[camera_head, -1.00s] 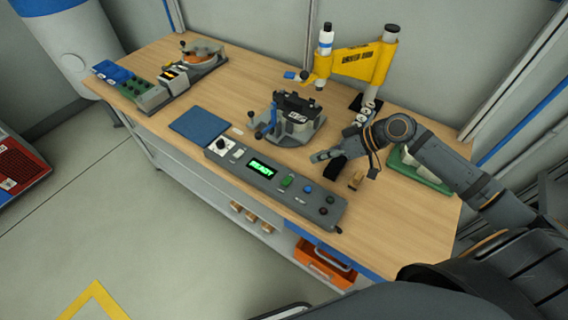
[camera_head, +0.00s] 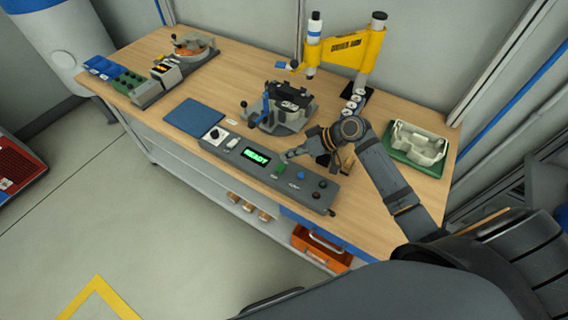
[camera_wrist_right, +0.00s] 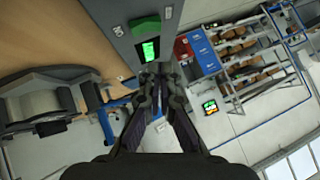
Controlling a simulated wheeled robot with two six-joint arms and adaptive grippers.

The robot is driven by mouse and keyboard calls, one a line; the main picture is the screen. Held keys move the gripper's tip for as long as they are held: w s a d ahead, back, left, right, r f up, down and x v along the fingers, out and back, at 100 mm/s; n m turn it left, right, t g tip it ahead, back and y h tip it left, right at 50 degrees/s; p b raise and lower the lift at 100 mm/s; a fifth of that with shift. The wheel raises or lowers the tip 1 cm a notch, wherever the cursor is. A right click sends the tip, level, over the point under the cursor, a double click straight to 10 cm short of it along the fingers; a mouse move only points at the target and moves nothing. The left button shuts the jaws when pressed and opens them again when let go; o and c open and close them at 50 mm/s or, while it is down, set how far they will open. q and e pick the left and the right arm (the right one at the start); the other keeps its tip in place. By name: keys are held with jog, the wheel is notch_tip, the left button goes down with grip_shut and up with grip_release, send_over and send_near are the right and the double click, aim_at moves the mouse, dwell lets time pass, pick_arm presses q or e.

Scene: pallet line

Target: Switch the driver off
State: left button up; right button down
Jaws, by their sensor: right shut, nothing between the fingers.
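A long grey control box (camera_head: 232,158) lies along the front of the bench. Its lit green display (camera_head: 257,157) reads READY. Right of the display are a green button (camera_head: 281,169), a blue button (camera_head: 301,174) and two darker knobs or buttons. A white dial (camera_head: 215,134) is at its left end. My right gripper (camera_head: 291,156) is shut and empty, over the back edge of the box near the green button; contact cannot be told. In the right wrist view, the fingertips (camera_wrist_right: 160,72) point towards the box, with the green display (camera_wrist_right: 150,50) close by. My left gripper is not in view.
A dark fixture with a blue lever (camera_head: 265,108) stands behind the box. A yellow arm (camera_head: 345,48) rises at the back. A green tray with a pale part (camera_head: 412,145) is at the right. A blue mat (camera_head: 195,118) lies left of the fixture.

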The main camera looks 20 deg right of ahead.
aim_at(277, 170)
jog(key=f, duration=0.1)
jog(key=a+f+p, duration=0.1)
jog(key=f, duration=0.1)
jog(key=shift+s+a+f, duration=0.35)
jog(key=shift+s, duration=0.05)
jog(key=shift+f, duration=0.2)
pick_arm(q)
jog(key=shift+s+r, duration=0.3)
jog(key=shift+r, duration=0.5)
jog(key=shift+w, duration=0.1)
pick_arm(e)
jog(key=shift+s+a+f+h, duration=0.15)
jog(key=shift+a+f+h, duration=0.15)
jog(key=shift+f, duration=0.1)
jog(key=shift+d+r, duration=0.1)
jog(key=shift+r, duration=0.05)
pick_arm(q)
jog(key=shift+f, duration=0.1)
pick_arm(e)
jog(key=shift+d, duration=0.1)
